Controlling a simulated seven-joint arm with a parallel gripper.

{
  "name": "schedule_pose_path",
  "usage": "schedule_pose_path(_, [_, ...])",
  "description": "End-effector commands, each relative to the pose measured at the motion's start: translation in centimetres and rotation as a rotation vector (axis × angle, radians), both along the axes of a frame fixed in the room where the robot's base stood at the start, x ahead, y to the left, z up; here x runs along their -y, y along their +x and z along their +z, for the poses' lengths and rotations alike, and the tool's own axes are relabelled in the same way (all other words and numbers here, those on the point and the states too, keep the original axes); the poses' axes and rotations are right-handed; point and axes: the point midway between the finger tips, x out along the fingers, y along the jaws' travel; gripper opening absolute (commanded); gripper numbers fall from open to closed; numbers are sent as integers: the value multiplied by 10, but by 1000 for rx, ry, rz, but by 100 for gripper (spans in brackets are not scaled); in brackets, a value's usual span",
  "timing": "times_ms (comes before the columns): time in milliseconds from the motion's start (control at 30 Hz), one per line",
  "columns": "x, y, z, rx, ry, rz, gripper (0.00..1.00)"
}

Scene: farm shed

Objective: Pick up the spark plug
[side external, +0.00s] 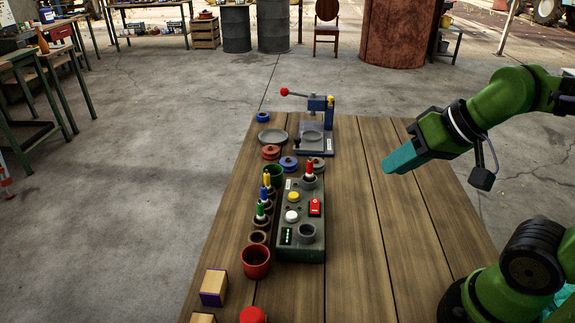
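Several small upright pieces that look like spark plugs stand on the table. One with a red top (309,169) sits in a socket at the far end of the grey-green box (315,248). Others with a yellow top (267,180), a blue top (265,192) and a green top (261,211) stand in a row along the box's left side. Their lower parts are hidden. My gripper (392,164), with teal fingers, is above the right part of the table, to the right of the plugs and apart from them. The gap between its fingers cannot be made out.
The box carries a yellow button, a white button and a red switch (315,207). A blue-grey press (316,138) with a red-knobbed lever stands behind. The table's right side (365,225) is clear.

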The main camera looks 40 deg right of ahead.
Motion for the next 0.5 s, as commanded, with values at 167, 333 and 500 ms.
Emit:
schedule_pose_path(167, [0,0,0,0,0,0,47])
schedule_pose_path(333, [0,0,0,0,0,0,47])
schedule_pose_path(500, [0,2,-7,-32,0,0,47])
